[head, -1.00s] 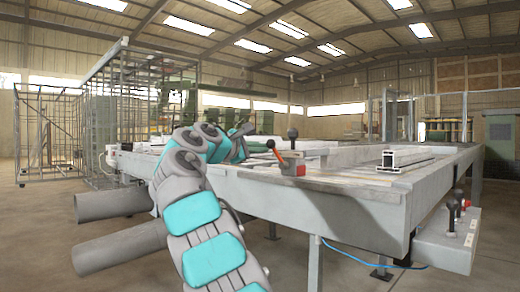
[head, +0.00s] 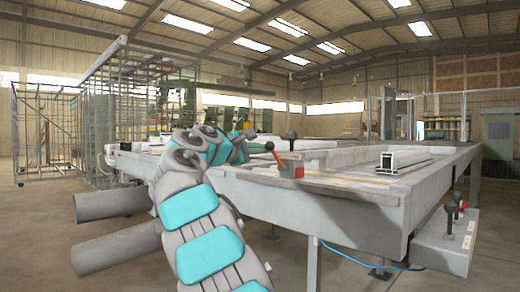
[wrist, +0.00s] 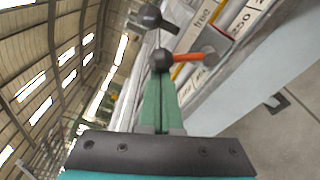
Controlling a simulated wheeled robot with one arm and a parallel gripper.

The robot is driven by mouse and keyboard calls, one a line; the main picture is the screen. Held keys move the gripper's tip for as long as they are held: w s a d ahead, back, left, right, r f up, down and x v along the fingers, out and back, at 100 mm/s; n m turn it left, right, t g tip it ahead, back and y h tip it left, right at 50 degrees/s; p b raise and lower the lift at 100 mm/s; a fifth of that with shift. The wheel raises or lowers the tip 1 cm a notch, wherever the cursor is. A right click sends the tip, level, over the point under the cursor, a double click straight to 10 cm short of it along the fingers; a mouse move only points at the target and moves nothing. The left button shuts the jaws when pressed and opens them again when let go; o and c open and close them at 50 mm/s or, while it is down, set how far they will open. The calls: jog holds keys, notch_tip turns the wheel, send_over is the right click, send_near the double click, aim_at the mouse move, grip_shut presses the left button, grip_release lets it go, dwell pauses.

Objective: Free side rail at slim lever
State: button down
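An orange lever (head: 276,157) with a black ball knob (head: 269,146) leans on a small red and grey clamp block (head: 291,167) at the bench's near edge. A dark upright lever with a black knob (head: 292,135) stands beside it. In the wrist view, the orange lever (wrist: 188,57) and its knob (wrist: 162,60) lie just beyond my gripper's (wrist: 162,85) tips, with the dark lever (wrist: 155,18) farther off. The green fingers look shut together and empty. In the head view, my gripper is left of the orange lever, apart from it. I cannot tell which rail is the side rail.
The long grey bench (head: 330,205) fills the middle and right. A light hollow profile (head: 405,159) lies on top. More black-knobbed levers (head: 456,205) stand on a lower ledge at right. Two grey pipes (head: 115,245) jut out at left. A wire cage stands behind.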

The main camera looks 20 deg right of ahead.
aim_at(270, 144)
jog(key=shift+s+r, duration=0.15)
jog(key=shift+r, duration=0.05)
jog(key=shift+s+d+r+m+h+b, duration=0.2)
jog(key=shift+s+m+b, duration=0.45)
jog(key=shift+m, duration=0.45)
jog(key=shift+s+d+r+m+h+b, duration=0.1)
jog(key=shift+s+d+m+b, duration=0.3)
jog(key=shift+m+b, duration=0.6)
jog(key=shift+s+d+r+m+h+b, duration=0.1)
jog(key=shift+s+m+b, duration=0.55)
jog(key=shift+m, duration=0.55)
jog(key=shift+w+r, duration=0.1)
